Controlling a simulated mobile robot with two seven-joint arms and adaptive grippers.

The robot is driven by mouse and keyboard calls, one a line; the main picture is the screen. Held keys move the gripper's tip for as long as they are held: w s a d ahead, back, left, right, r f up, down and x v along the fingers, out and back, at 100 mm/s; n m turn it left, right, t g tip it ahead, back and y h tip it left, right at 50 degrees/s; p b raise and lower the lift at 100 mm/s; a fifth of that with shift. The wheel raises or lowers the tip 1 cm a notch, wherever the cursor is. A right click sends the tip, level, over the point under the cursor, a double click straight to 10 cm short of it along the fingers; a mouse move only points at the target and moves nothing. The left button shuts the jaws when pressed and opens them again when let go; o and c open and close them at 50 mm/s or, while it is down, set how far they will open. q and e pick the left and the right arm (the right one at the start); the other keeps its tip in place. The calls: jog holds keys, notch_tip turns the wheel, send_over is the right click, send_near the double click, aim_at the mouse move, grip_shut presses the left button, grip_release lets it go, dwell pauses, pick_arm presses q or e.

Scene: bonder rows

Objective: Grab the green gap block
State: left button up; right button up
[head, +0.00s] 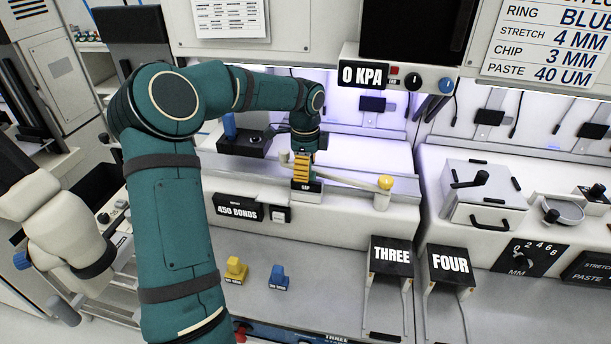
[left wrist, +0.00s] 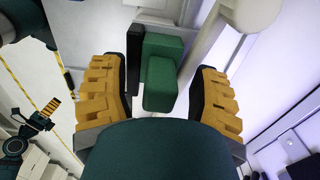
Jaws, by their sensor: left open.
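The green gap block (left wrist: 160,84) shows in the left wrist view between the two ridged yellow fingers of my left gripper (left wrist: 159,72). Bare space shows on both sides of it, so the fingers look apart from it. In the head view my left gripper (head: 302,172) is open and points down at the machine ledge. It hides most or all of the block there. A dark label reading GAP (head: 307,187) shows just below the fingers. What looks like my right gripper (left wrist: 46,115) is small at the left of the left wrist view; its opening is unclear.
A pale bar with a yellow knob (head: 385,182) lies right of my left gripper. A yellow block (head: 236,270) and a blue block (head: 278,277) stand on the lower counter. Stands marked THREE (head: 392,256) and FOUR (head: 450,265) are at right.

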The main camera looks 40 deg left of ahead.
pick_arm(q)
jog(key=shift+o, duration=0.2)
jog(key=shift+f, duration=0.1)
grip_shut()
